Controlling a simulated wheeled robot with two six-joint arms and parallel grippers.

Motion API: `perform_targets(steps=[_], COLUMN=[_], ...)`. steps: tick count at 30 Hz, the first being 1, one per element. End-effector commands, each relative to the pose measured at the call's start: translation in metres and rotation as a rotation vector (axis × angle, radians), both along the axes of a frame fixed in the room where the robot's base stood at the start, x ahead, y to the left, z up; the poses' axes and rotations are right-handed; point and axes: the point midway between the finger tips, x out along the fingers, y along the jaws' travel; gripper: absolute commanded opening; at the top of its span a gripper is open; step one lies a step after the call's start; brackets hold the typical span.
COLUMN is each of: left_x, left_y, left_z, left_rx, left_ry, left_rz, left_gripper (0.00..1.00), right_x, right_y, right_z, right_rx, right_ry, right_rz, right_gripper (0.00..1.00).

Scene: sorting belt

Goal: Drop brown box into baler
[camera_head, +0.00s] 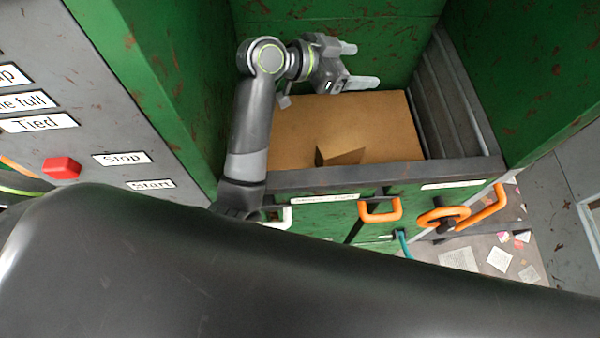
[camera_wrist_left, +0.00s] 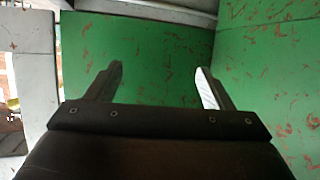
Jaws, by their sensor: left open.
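A green baler (camera_head: 315,35) with scratched walls stands open in front of me. A flat brown cardboard surface (camera_head: 390,120) lies inside its chamber. In the left wrist view the open fingers (camera_wrist_left: 160,88) face the bare green wall. My right gripper is not in view.
A grey control panel at left carries a red button (camera_head: 62,168) and labels. Orange handles (camera_head: 380,210) and an orange-rimmed wheel (camera_head: 443,217) are on the baler's front. Papers (camera_head: 500,259) lie at lower right. A dark part of mine covers the lower picture.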

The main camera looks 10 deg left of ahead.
Motion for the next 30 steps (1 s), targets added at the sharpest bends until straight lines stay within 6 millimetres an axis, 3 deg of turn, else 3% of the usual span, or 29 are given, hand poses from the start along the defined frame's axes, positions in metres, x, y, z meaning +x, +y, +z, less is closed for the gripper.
perform_targets(steps=[21,30], left_x=[0.000,0.000], left_y=[0.000,0.000], left_z=[0.089,0.097], left_rx=[0.001,0.000], left_ry=[-0.002,0.000], left_rz=[-0.001,0.000], left_gripper=[0.75,0.75], right_x=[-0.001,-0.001], right_y=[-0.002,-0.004], right_z=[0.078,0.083], right_rx=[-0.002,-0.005], right_ry=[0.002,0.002], right_rz=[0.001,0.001], right_gripper=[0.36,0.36])
